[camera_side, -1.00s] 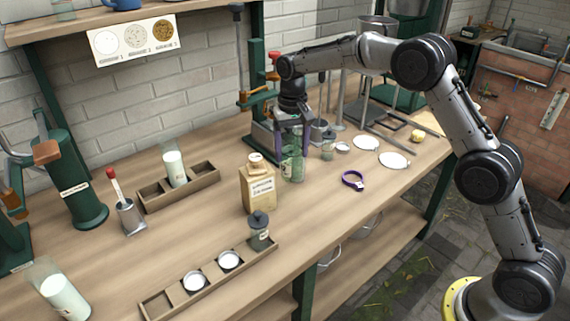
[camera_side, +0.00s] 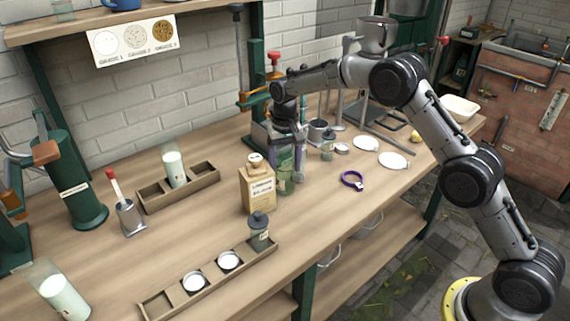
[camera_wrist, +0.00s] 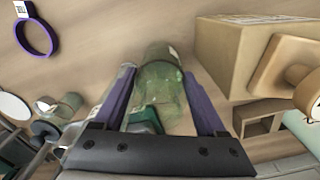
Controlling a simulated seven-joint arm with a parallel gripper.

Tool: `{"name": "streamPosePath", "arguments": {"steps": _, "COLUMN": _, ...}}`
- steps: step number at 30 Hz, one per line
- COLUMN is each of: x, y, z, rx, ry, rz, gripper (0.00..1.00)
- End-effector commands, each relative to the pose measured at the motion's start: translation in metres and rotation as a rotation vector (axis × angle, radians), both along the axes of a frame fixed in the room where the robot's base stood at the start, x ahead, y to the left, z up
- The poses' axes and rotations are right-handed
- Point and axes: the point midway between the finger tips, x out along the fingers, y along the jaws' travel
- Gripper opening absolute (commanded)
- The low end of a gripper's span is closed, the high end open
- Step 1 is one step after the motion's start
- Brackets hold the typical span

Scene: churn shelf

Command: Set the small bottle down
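A small green glass bottle (camera_side: 286,182) stands upright between the purple fingers of my gripper (camera_side: 287,165), in the middle of the bench. In the wrist view the bottle (camera_wrist: 160,85) fills the space between the fingers (camera_wrist: 160,103), which are shut on it. Its base is at or just above the bench top; I cannot tell whether it touches. The fingers hide part of its sides.
A tan square bottle (camera_side: 257,188) stands close on the left; it looms at right in the wrist view (camera_wrist: 240,45). A purple ring (camera_side: 352,180) lies to the right. A small jar (camera_side: 328,147) and white discs (camera_side: 393,160) are behind right. A dark-lidded jar (camera_side: 259,232) stands in front.

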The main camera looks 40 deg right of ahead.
Motion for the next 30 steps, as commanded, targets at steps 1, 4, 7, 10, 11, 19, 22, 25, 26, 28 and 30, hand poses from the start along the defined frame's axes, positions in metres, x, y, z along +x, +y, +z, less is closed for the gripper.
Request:
{"name": "streamPosePath", "arguments": {"steps": 1, "x": 0.0, "y": 0.0, "z": 0.0, "rx": 0.0, "ry": -0.001, "rz": 0.0, "gripper": 0.81}}
{"name": "streamPosePath", "arguments": {"steps": 4, "x": 0.0, "y": 0.0, "z": 0.0, "rx": 0.0, "ry": 0.0, "rz": 0.0, "gripper": 0.99}}
{"name": "streamPosePath", "arguments": {"steps": 7, "x": 0.0, "y": 0.0, "z": 0.0, "rx": 0.0, "ry": 0.0, "rz": 0.0, "gripper": 1.0}}
{"name": "streamPosePath", "arguments": {"steps": 10, "x": 0.0, "y": 0.0, "z": 0.0, "rx": 0.0, "ry": 0.0, "rz": 0.0, "gripper": 1.0}}
{"name": "streamPosePath", "arguments": {"steps": 11, "x": 0.0, "y": 0.0, "z": 0.001, "rx": 0.0, "ry": 0.0, "rz": 0.0, "gripper": 1.0}}
{"name": "streamPosePath", "arguments": {"steps": 19, "x": 0.001, "y": 0.0, "z": 0.029, "rx": 0.0, "ry": -0.005, "rz": 0.0, "gripper": 1.0}}
{"name": "streamPosePath", "arguments": {"steps": 22, "x": 0.001, "y": 0.0, "z": 0.05, "rx": 0.0, "ry": -0.005, "rz": 0.0, "gripper": 1.0}}
{"name": "streamPosePath", "arguments": {"steps": 25, "x": 0.001, "y": 0.0, "z": 0.071, "rx": 0.0, "ry": -0.004, "rz": 0.0, "gripper": 1.0}}
{"name": "streamPosePath", "arguments": {"steps": 26, "x": 0.001, "y": 0.0, "z": 0.077, "rx": 0.0, "ry": -0.005, "rz": 0.0, "gripper": 1.0}}
{"name": "streamPosePath", "arguments": {"steps": 28, "x": 0.001, "y": 0.0, "z": 0.09, "rx": 0.0, "ry": -0.004, "rz": 0.0, "gripper": 1.0}}
{"name": "streamPosePath", "arguments": {"steps": 30, "x": 0.001, "y": 0.0, "z": 0.101, "rx": 0.0, "ry": -0.003, "rz": 0.0, "gripper": 1.0}}
